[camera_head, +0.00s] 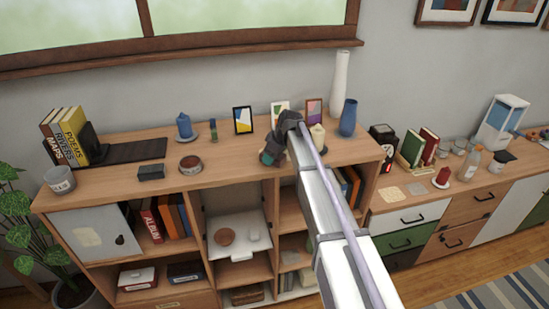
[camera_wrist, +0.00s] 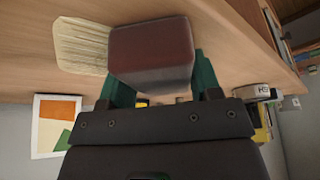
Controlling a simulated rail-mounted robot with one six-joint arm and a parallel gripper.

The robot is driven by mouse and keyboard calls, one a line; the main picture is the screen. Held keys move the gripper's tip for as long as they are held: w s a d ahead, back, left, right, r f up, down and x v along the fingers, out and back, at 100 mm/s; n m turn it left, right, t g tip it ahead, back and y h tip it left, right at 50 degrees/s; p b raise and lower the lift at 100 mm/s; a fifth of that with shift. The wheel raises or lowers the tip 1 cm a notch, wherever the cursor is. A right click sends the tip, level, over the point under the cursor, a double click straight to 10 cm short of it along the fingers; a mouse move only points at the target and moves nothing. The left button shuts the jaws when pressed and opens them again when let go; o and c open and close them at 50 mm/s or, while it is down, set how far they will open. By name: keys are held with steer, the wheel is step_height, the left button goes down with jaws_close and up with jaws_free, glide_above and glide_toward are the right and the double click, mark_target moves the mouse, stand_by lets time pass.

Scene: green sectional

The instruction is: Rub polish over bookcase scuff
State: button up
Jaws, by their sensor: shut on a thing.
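My gripper (camera_head: 270,156) is low over the bookcase top (camera_head: 225,168), right of its middle. In the wrist view its teal fingers (camera_wrist: 155,82) are shut on the sides of a dark red-brown brush block (camera_wrist: 152,52). Pale cream bristles (camera_wrist: 82,46) stick out from one end of it. The brush is close to the wood; I cannot tell whether it touches. A round dark red-brown tin (camera_head: 190,165) sits on the bookcase top left of my gripper. I cannot make out a scuff; my arm and gripper hide part of the top.
Near my gripper stand small picture frames (camera_head: 243,120), a cream candle (camera_head: 318,137), a blue vase (camera_head: 348,118) and a tall white vase (camera_head: 339,85). A dark block (camera_head: 151,172) and grey pot (camera_head: 60,180) are farther left. The top between tin and gripper is clear.

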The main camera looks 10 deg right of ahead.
steer(key=shift+w+a, duration=0.2)
steer(key=shift+w, duration=2)
steer(key=shift+w+a, duration=0.2)
steer(key=shift+w, duration=2)
step_height(320, 180, up, 6)
steer(key=p, duration=0.6)
step_height(320, 180, up, 3)
steer(key=p, duration=0.3)
steer(key=shift+f, duration=0.1)
